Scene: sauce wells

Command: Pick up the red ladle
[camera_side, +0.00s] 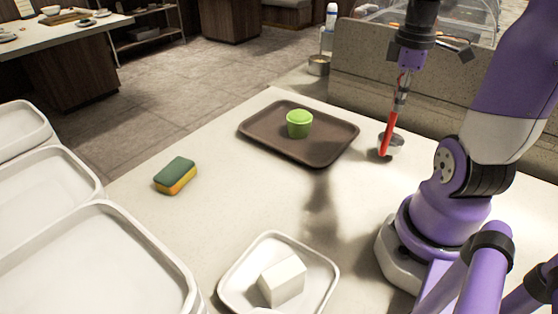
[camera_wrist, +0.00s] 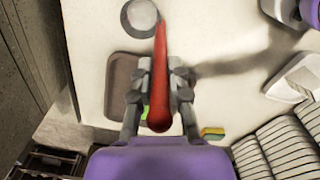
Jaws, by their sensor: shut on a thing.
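The red ladle (camera_side: 388,136) is held by its handle in my gripper (camera_side: 399,102), at the right of the counter in the side view. The handle hangs steeply, slightly tilted. A round grey metal bowl (camera_side: 393,143) is at its lower end. I cannot tell whether it touches the counter. In the wrist view, the red handle (camera_wrist: 160,75) runs between the fingers of my gripper (camera_wrist: 160,75), toward the round grey bowl (camera_wrist: 141,16) at the top. The fingers are shut on the handle.
A brown tray (camera_side: 263,143) with a green cup (camera_side: 299,123) lies left of the ladle. A green-yellow sponge (camera_side: 175,175) is further left. A white tray (camera_side: 235,282) with a white block (camera_side: 282,280) is in front. Larger white trays (camera_side: 95,255) line the left. The counter centre is clear.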

